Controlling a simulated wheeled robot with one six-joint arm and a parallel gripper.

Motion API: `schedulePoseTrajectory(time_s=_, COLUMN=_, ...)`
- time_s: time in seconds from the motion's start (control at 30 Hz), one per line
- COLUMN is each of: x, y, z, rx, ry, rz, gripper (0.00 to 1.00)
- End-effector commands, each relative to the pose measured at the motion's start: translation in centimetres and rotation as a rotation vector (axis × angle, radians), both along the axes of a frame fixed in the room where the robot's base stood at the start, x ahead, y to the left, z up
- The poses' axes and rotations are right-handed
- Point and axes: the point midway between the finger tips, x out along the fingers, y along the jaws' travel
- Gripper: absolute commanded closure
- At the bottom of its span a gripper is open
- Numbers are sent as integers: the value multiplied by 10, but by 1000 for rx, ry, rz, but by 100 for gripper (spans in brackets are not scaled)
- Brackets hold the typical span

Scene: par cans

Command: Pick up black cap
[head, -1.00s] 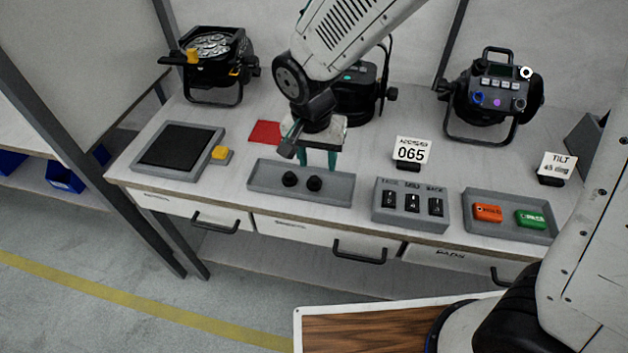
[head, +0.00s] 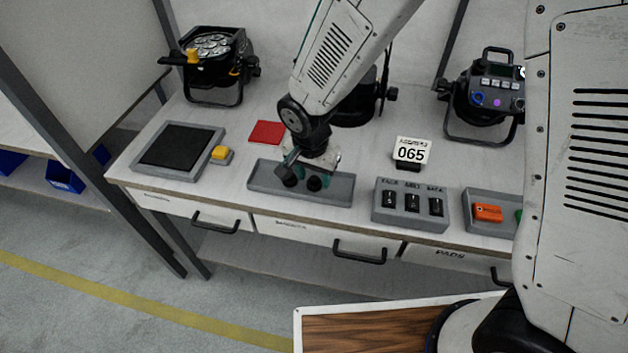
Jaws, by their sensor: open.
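Two round black caps stand side by side in a shallow grey tray: a left cap (head: 290,181) and a right cap (head: 314,184). My gripper (head: 313,177) points down over the tray, low and close to the caps. Its teal fingers are apart and show near the right cap, partly hidden by the wrist and the caps. I cannot tell whether a finger touches a cap. Both caps appear to rest on the tray (head: 343,194) floor.
A grey box with several black switches (head: 411,204) stands right of the tray. A number card (head: 411,153) stands behind it. A red square (head: 266,133) lies behind the tray, a dark pad (head: 178,146) and yellow button (head: 220,154) to its left. Lamps stand at the back.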

Motion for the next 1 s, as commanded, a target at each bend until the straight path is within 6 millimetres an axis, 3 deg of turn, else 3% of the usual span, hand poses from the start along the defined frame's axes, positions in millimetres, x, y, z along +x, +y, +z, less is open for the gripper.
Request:
schedulePoseTrajectory(time_s=0.07, x=0, y=0, z=0, rx=0, ry=0, rz=0, gripper=55)
schedulePoseTrajectory(time_s=0.2, x=0, y=0, z=0, rx=0, ry=0, rz=0, gripper=88)
schedulePoseTrajectory(time_s=0.23, x=0, y=0, z=0, rx=0, ry=0, rz=0, gripper=92)
schedulePoseTrajectory(time_s=0.67, x=0, y=0, z=2, rx=0, ry=0, rz=0, gripper=93)
schedulePoseTrajectory(time_s=1.0, x=2, y=-4, z=26, rx=1, ry=-3, rz=-6, gripper=93)
